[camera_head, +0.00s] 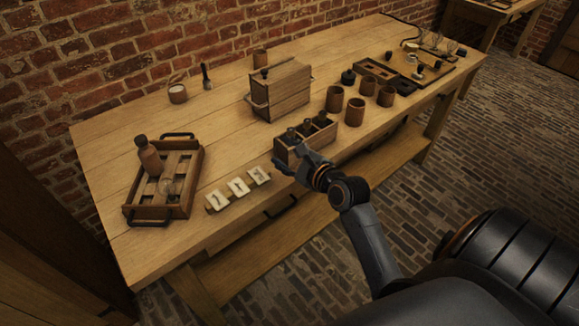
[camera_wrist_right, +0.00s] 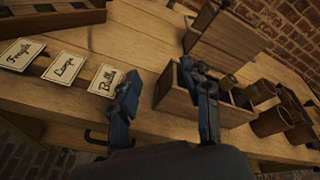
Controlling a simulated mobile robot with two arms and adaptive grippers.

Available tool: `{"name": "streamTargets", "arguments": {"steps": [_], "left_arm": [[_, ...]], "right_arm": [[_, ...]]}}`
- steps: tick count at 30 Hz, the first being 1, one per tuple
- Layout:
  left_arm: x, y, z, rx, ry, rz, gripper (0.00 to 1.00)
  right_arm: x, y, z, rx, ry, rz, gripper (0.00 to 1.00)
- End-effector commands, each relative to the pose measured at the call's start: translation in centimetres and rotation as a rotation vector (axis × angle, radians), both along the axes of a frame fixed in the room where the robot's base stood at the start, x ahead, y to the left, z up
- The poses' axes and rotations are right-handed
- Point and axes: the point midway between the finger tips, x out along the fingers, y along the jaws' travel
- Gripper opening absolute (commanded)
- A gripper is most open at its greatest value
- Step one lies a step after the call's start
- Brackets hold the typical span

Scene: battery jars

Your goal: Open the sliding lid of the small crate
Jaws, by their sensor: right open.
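A closed wooden crate (camera_head: 282,92) with a slanted top, a small dark knob and a rail along its side stands mid-table; its lower part also shows in the right wrist view (camera_wrist_right: 222,48). In front of it is a smaller open-topped wooden box (camera_head: 292,153) with dark bottles in its compartments, also in the wrist view (camera_wrist_right: 176,97). My right gripper (camera_head: 293,166) is at the front left of this box, fingers apart. In the wrist view its fingers (camera_wrist_right: 161,76) spread with bare table and the box's left end between or behind them; nothing is held. My left gripper is out of view.
Lettered cards (camera_head: 238,186) stand left of my right gripper. A wooden tray (camera_head: 192,203) with a brown bottle is at the left. Several brown cups (camera_head: 355,111) stand right of the box. Brick wall (camera_head: 100,50) runs behind; bare table lies between tray and crate.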

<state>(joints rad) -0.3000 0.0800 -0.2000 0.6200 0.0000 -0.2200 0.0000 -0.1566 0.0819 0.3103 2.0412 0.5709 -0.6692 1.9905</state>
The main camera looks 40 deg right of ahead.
Motion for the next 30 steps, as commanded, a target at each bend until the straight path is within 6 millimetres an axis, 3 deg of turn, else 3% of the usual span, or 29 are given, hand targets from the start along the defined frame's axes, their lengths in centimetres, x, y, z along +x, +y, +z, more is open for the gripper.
{"name": "streamTargets", "arguments": {"steps": [8,26,30], "left_arm": [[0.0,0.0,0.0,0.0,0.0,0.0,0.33],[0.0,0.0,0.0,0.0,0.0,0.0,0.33],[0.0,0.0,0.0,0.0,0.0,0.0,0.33]], "right_arm": [[-0.9,1.3,-1.1,-0.136,0.051,0.068,0.48],[-1.1,1.5,-1.3,-0.153,0.059,0.078,0.48],[-2.5,3.2,-2.7,-0.314,0.119,0.17,0.48]]}}
